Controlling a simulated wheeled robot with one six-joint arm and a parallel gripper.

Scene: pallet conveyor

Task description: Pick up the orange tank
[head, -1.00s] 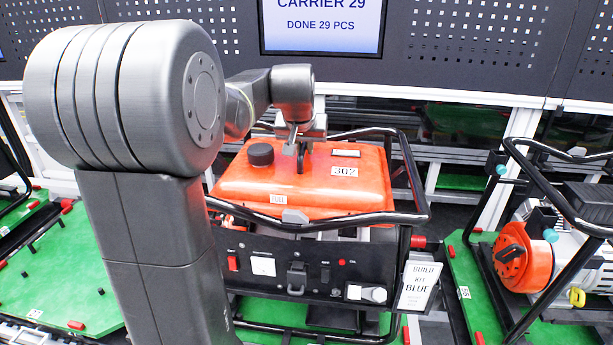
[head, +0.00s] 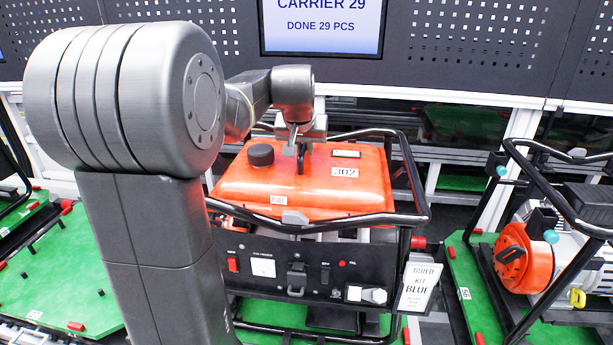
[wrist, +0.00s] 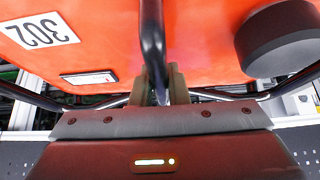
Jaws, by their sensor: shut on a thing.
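The orange tank (head: 312,190) sits within the black tube frame of a generator, above its black control panel. It has a black cap, a label reading 302 and a dark handle on top. It fills the upper part of the wrist view (wrist: 200,50). My gripper (head: 302,160) is over the middle of the tank. In the wrist view its pale fingertips (wrist: 162,85) stand on both sides of the dark handle (wrist: 152,40) and are shut on it. Whether the tank's underside touches its seat is hidden.
Black frame tubes (head: 410,180) ring the tank closely. Another generator with an orange part (head: 525,258) stands to the right. A green pallet (head: 60,270) lies at the left.

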